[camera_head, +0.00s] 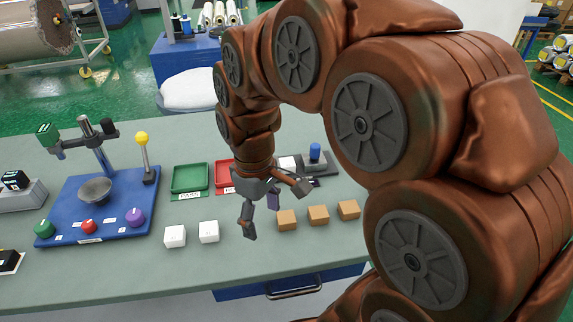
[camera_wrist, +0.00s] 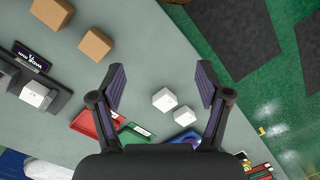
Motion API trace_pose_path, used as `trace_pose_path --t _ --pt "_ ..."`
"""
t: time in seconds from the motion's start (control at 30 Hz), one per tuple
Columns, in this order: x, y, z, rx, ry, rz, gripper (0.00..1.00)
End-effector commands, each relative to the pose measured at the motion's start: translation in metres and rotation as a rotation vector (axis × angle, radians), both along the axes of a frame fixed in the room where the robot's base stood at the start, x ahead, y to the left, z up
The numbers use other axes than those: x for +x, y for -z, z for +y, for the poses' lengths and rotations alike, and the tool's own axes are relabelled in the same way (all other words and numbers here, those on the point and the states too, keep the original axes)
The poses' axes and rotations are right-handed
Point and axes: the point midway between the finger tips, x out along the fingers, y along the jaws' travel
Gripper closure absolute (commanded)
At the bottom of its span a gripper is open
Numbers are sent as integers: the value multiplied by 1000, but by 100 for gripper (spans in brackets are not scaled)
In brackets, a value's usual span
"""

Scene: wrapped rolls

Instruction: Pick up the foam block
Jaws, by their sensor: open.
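No block is plainly marked as foam, so I cannot tell which one it is. Two white blocks (camera_head: 174,236) (camera_head: 208,232) sit on the table left of my gripper (camera_head: 277,212). Several tan blocks (camera_head: 286,218) (camera_head: 318,215) (camera_head: 348,209) stand in a row to its right. My gripper is open and empty, pointing down above the table. In the wrist view, the white blocks (camera_wrist: 163,99) (camera_wrist: 184,115) appear between the spread fingers (camera_wrist: 160,85), apart from them. Two tan blocks (camera_wrist: 96,44) (camera_wrist: 52,12) lie to the upper left there.
A green tray (camera_head: 189,193) and a partly hidden red tray (camera_head: 222,164) lie behind the white blocks. A blue stand (camera_head: 95,210) with coloured knobs is at left. A white block on a dark device (camera_head: 318,168) is behind the tan blocks. The table's front strip is clear.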

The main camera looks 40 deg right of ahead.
Motion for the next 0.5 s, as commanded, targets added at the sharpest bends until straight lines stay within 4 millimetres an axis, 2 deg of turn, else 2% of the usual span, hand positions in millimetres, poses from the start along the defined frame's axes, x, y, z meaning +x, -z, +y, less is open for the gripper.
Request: trace_pose_path --t 0.03,0.2,0.37,0.5 --pt "16 -1 -8 7 -36 -7 24" --pt "64 -2 -36 25 -182 -32 24" --pt "106 1 -68 36 -312 -56 24" --pt "139 7 -102 37 -420 -74 24"
